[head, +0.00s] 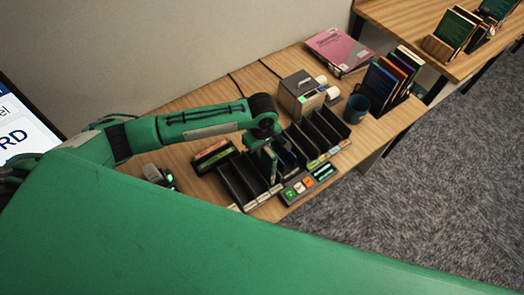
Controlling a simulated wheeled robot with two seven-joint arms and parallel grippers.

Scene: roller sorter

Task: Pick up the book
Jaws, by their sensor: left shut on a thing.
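My left gripper (268,163) points down at the black slotted sorter (239,184) on the wooden table. It is shut on a thin, dark upright thing, apparently a book, between the sorter's dividers. The fingertips and most of the held thing are hidden by the gripper and the dividers. Other books (381,84) with dark blue, orange and purple covers stand upright in a rack at the table's right end. A pink book or binder (338,48) lies flat at the back. My right gripper is not in view.
A grey box-shaped device (300,94) and a dark blue mug (356,109) stand behind the sorter. A panel with coloured buttons (299,187) lies at the front edge. A second table (393,14) with more upright books is at the upper right.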

